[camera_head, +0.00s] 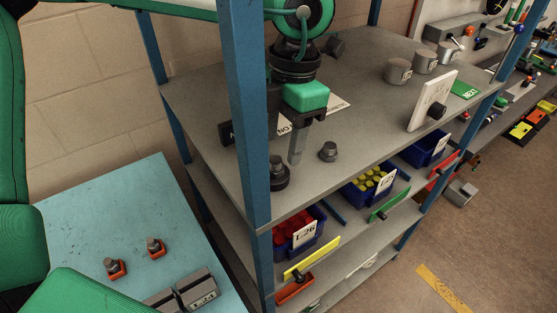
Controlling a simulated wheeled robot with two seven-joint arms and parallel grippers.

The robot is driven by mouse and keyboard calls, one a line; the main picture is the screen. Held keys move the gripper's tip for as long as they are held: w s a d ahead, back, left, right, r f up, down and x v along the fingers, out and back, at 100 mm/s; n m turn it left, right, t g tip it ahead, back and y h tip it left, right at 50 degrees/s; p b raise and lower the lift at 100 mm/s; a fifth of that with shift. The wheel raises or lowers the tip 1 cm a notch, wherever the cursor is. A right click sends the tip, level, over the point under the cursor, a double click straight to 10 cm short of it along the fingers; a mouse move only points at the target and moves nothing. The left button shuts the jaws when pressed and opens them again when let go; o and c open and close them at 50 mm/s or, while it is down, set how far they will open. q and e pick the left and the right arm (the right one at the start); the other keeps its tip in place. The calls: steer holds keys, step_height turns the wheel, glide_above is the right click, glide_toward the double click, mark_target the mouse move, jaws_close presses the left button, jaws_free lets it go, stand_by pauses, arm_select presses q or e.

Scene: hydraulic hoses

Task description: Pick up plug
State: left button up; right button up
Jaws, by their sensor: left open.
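My left gripper (289,153) reaches down over the top grey shelf (205,97), behind the blue front post. It is open, with one grey finger showing clearly. A small dark plug (328,151) stands on the shelf just right of that finger, apart from it. Another dark plug-like piece (278,173) stands below and left of the fingertips, partly behind the post. I cannot tell whether a finger touches it. A third dark piece (335,46) lies at the back of the shelf. Nothing shows between the fingers. My right gripper is not in view.
The blue post (247,120) stands close in front of the gripper. A white sign plate (432,100) and grey cylinders (397,71) stand to the right. Blue bins (366,188) sit below. A light-blue table (110,215) holds two pieces in orange holders (116,269).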

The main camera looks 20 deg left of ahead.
mark_target(276, 159)
arm_select(q)
steer(key=shift+s+a+f+p, duration=0.1)
steer(key=shift+a+f+p, duration=0.15)
steer(key=shift+f+p, duration=0.2)
steer(key=shift+s+a+f+p, duration=0.1)
steer(key=shift+a+f+p, duration=0.15)
steer(key=shift+f, duration=0.3)
step_height(276, 159, down, 3)
steer(key=shift+s+r+p, duration=0.1)
steer(key=shift+r+p, duration=0.1)
steer(key=shift+p, duration=0.15)
steer(key=shift+c, duration=1.1)
jaws_close()
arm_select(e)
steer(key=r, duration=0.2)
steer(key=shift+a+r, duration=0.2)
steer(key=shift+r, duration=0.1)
arm_select(q)
steer(key=shift+r, duration=0.1)
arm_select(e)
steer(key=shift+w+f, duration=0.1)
